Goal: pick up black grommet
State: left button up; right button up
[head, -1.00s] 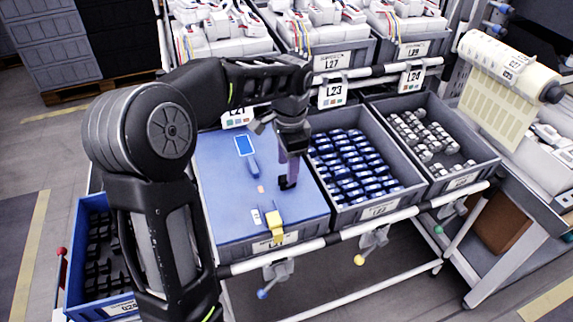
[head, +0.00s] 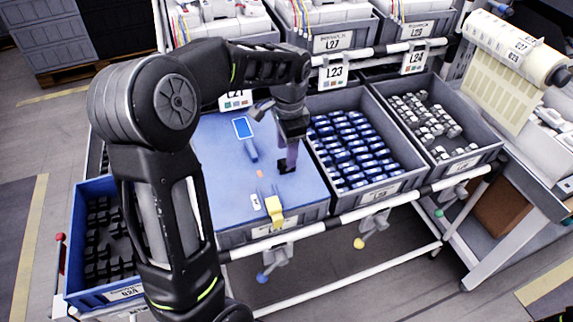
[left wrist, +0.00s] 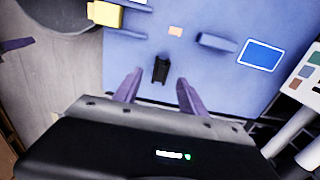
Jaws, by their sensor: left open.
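The black grommet (head: 283,168) lies on the blue surface of a work board (head: 222,185) in the head view, partly hidden by my gripper. In the left wrist view the grommet (left wrist: 160,70) is a small dark upright-looking piece, just beyond the fingertips and roughly centred between them. My left gripper (head: 290,155) is above the board, its purple fingers pointing down at the grommet. In the left wrist view the left gripper (left wrist: 159,88) has its fingers apart with nothing between them. My right gripper is in no view.
A blue-screened device (head: 243,128) and a yellow block (head: 274,209) lie on the board. A bin of blue parts (head: 322,197) and a bin of grey parts (head: 430,178) stand to the right. A blue bin (head: 82,203) with black parts is at left.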

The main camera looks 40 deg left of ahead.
pick_arm(q)
jog(key=shift+w+a+f+p, duration=0.1)
jog(key=shift+f+p, duration=0.15)
jog(key=shift+f, duration=1.05)
jog(key=shift+w+a+f+p, duration=0.1)
jog(key=shift+f+p, duration=0.15)
jog(key=shift+f, duration=1.05)
grip_shut()
